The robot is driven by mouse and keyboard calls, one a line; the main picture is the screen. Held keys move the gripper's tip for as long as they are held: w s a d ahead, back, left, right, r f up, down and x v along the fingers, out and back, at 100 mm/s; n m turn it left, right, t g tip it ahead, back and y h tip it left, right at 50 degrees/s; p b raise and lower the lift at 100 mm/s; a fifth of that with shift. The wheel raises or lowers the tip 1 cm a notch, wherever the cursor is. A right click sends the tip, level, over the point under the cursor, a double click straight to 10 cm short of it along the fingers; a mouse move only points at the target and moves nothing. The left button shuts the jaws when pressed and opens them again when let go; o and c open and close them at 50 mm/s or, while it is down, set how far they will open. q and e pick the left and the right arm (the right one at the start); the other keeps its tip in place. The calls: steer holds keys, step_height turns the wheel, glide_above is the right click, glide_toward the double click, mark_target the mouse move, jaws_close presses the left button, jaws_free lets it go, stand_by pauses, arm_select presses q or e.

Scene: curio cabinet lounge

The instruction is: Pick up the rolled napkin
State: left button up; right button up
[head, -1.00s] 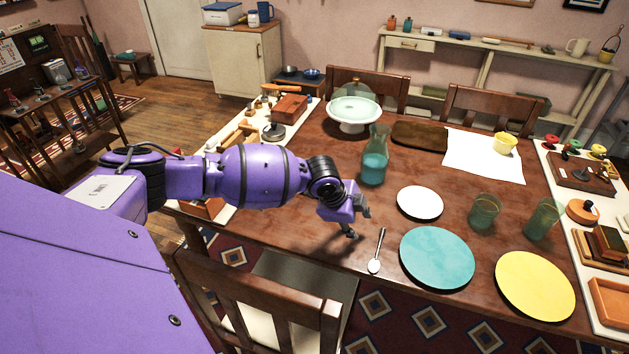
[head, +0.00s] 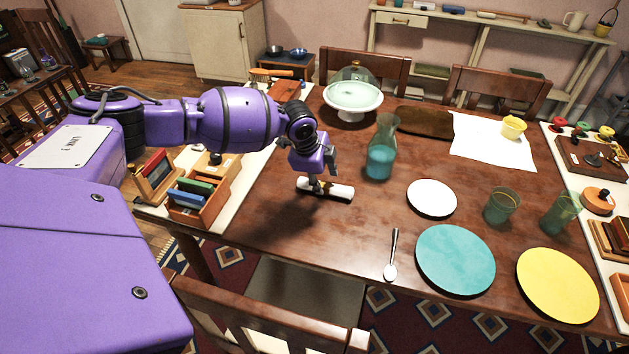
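The rolled napkin (head: 340,191) is a white roll with a darker band near its middle. It lies roughly left to right at the table's left part, to the left of the blue-green carafe. My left gripper (head: 319,184) points down over the napkin's middle. Its dark fingertips are at the band and hide part of it. I cannot tell whether the fingers are closed on the roll, or whether it touches the table. My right gripper is not in view.
The carafe (head: 381,160) stands close on the right, with a domed cake stand (head: 352,98) behind. A spoon (head: 391,262), white plate (head: 432,198) and teal plate (head: 456,259) lie further right. A wooden box of coloured blocks (head: 199,210) sits left. Bare tabletop lies in front.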

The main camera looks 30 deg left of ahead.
mark_target(324, 185)
arm_select(q)
steer(key=x, duration=0.4)
steer(key=shift+w+a+f, duration=0.1)
steer(key=shift+w+f, duration=0.2)
steer(key=shift+w, duration=0.05)
steer(key=shift+f, duration=0.15)
steer(key=shift+c, duration=0.6)
steer(key=c, duration=0.6)
steer(key=shift+c, duration=0.9)
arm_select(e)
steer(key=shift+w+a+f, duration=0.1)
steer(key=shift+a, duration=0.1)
